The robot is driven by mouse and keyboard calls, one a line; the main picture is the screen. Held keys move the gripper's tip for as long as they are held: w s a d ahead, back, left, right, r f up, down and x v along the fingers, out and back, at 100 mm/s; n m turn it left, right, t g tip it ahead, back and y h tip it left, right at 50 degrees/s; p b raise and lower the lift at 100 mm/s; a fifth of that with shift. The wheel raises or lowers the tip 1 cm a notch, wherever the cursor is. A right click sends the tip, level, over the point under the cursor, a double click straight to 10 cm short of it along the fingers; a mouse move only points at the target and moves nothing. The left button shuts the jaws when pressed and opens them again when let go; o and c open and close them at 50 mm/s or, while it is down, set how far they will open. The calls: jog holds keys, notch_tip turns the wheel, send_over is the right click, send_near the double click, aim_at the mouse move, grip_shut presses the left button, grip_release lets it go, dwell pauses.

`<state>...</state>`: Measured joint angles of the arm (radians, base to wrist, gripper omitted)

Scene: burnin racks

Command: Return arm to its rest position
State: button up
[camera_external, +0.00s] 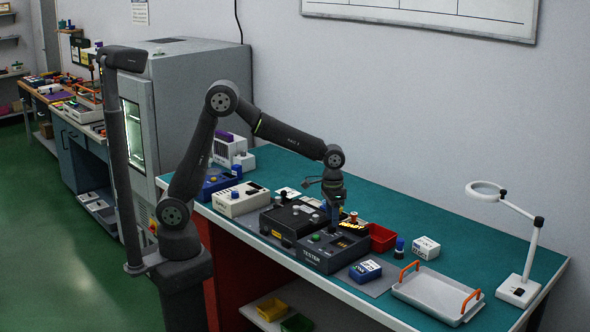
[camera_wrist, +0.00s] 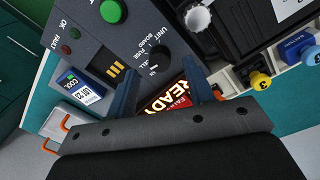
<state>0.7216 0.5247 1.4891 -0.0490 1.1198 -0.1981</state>
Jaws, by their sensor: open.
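My arm is raised over the bench and bent down at the wrist. My gripper (camera_external: 334,208) hangs just above the dark tester box (camera_external: 318,258). In the wrist view my gripper (camera_wrist: 163,82) has its two blue-grey fingers apart, with nothing held between them. The tester's face, with a green button (camera_wrist: 113,11) and a round black knob (camera_wrist: 158,58), shows beyond the fingers. A dark sign reading READY (camera_wrist: 170,102) shows between and below the fingers, partly hidden by them.
A black lidded case (camera_external: 291,218) stands beside the tester. A red bin (camera_external: 381,239), a blue-topped box (camera_external: 365,270), a white box (camera_external: 426,247) and a grey tray with orange handles (camera_external: 432,297) lie to the right. A white lamp (camera_external: 533,250) stands at the bench's right end.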

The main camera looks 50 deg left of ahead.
notch_tip(320, 180, up, 15)
notch_tip(320, 180, down, 17)
jog(key=shift+s+f, duration=0.1)
jog(key=shift+d+f+n, duration=0.1)
jog(key=shift+f+n, duration=0.1)
jog(key=shift+n, duration=0.1)
jog(key=n, duration=0.3)
jog(key=shift+r, duration=0.1)
jog(key=n, duration=0.3)
jog(key=shift+n, duration=0.4)
jog(key=shift+r+n+t, duration=0.3)
jog(key=shift+n, duration=0.1)
jog(key=r, duration=0.8)
jog(key=shift+a, duration=0.25)
